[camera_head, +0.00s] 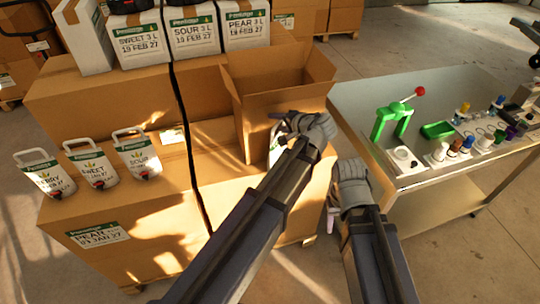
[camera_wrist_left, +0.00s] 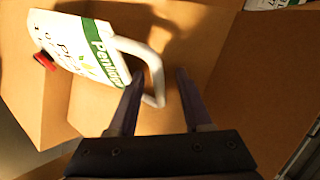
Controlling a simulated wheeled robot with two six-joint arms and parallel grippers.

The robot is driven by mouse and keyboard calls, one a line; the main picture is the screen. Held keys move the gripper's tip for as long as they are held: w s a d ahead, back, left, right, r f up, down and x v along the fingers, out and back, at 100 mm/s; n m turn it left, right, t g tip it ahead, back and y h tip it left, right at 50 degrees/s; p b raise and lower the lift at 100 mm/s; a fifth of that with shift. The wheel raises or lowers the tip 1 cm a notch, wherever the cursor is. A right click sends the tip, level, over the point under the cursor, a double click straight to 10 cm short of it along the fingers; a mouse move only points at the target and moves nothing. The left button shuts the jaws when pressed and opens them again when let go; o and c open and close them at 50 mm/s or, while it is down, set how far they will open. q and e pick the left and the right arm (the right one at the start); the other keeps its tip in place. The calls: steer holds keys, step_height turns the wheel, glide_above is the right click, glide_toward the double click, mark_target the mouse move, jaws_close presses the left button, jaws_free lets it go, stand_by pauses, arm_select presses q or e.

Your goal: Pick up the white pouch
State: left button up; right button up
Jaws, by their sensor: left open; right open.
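A white pouch (camera_wrist_left: 80,40) with a green band, a red tap and a white loop handle shows in the left wrist view, on brown cardboard. In the head view only a sliver of it (camera_head: 274,150) shows, beside the open box; my left gripper hides the rest. My left gripper (camera_wrist_left: 160,80) is open, with one side of the handle between its fingertips; I cannot tell if they touch it. Three similar white pouches, (camera_head: 44,175), (camera_head: 92,165) and (camera_head: 137,157), stand at the left on the cartons. My right gripper (camera_head: 333,215) hangs beside the cartons, away from the pouches.
An open cardboard box (camera_head: 275,85) stands behind my left gripper. White labelled boxes (camera_head: 193,35) stand at the back. A metal table (camera_head: 370,98) at the right carries a green press (camera_head: 392,120) and several small bottles. Floor shows between cartons and table.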

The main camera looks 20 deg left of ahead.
arm_select(q)
steer(key=shift+s+d+r, duration=0.1)
steer(key=shift+d, duration=0.25)
steer(key=shift+c, duration=0.6)
steer(key=shift+a, duration=0.2)
steer(key=shift+c, duration=1.4)
jaws_close()
